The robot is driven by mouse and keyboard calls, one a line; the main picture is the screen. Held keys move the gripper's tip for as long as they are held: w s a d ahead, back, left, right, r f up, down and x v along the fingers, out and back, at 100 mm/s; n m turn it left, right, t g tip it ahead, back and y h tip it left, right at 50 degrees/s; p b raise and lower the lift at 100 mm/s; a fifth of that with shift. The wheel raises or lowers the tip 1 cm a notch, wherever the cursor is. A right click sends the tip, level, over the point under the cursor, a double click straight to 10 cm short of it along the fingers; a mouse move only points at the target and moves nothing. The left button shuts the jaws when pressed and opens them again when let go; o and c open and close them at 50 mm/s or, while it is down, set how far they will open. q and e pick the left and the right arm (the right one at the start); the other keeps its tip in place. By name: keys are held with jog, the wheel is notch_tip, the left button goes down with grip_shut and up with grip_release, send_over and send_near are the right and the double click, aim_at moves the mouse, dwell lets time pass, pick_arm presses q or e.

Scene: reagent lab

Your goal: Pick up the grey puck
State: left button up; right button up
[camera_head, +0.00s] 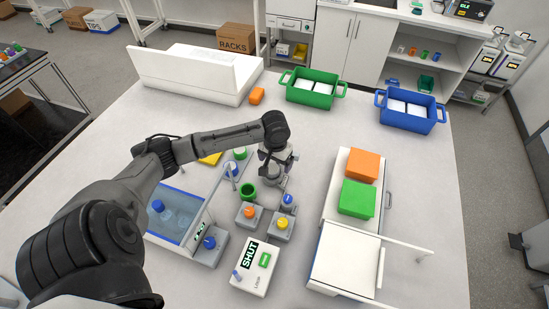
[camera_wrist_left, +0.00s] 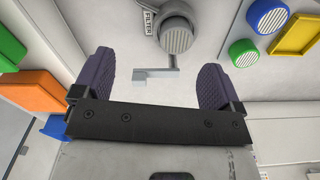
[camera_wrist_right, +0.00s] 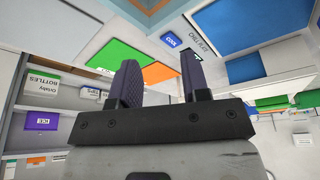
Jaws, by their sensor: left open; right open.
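A round grey piece with a ribbed top, which looks like the grey puck (camera_wrist_left: 177,40), shows in the left wrist view. It sits in a pale round fitting labelled FILTER, with a small lever (camera_wrist_left: 160,74) on the near side. My left gripper (camera_wrist_left: 158,82) is open, with nothing between its fingers. It hangs over the table near the puck, which lies beyond the fingertips. In the head view my left gripper (camera_head: 274,167) hides most of that spot. My right gripper (camera_wrist_right: 160,82) is open and empty. It is out of the head view.
Blue (camera_wrist_left: 267,14) and green (camera_wrist_left: 243,53) ribbed pucks lie beside the filter spot. A green block (camera_head: 357,198) and orange block (camera_head: 362,165) stand right. Green (camera_head: 312,102) and blue (camera_head: 410,124) crates stand behind.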

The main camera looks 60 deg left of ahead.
pick_arm(q)
jog(key=r+n, duration=0.2)
send_over(272, 168)
notch_tip(272, 168, down, 14)
jog(key=shift+f+b, duration=0.1)
jog(key=shift+b, duration=0.35)
jog(key=shift+c, duration=0.5)
jog(key=c, duration=1)
jog(key=shift+o, duration=0.2)
